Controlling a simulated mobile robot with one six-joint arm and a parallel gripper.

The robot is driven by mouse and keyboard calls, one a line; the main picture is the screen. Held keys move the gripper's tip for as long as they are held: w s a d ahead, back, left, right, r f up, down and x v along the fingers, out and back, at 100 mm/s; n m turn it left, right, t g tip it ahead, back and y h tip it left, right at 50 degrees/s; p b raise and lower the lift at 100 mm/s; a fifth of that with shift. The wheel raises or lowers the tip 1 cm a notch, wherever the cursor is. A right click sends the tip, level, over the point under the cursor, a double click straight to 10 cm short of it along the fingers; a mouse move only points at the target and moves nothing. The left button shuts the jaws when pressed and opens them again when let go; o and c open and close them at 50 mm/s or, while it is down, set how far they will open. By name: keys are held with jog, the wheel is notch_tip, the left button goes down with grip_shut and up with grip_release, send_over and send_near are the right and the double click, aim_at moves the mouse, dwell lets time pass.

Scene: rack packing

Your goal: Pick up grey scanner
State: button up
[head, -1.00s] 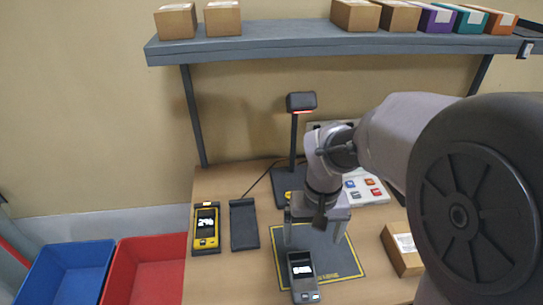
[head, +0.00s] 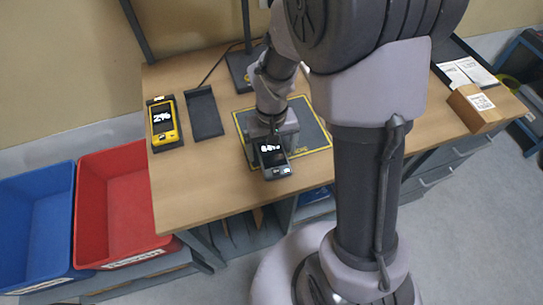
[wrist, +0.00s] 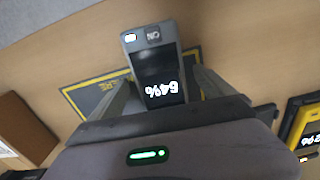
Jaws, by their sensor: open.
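The grey scanner (head: 273,161) lies on the table at the front edge of the dark mat (head: 310,139), its lit screen facing up. In the wrist view the scanner (wrist: 158,68) lies centred between the two fingers of my gripper (wrist: 162,80), one finger on each side. My gripper (head: 273,142) is open, low over the scanner's far end in the head view. I cannot tell whether the fingers touch the scanner. Part of its far end is hidden by the gripper body.
A yellow scanner (head: 165,124) sits in a dark cradle at the left, beside an empty dark cradle (head: 204,113). Red (head: 118,211) and blue (head: 37,225) bins stand left of the table (head: 195,185). A cardboard box (head: 475,109) is at the right.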

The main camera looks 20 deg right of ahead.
jog(key=c, duration=1.8)
jog(key=shift+o, duration=0.2)
jog(key=shift+r, duration=0.1)
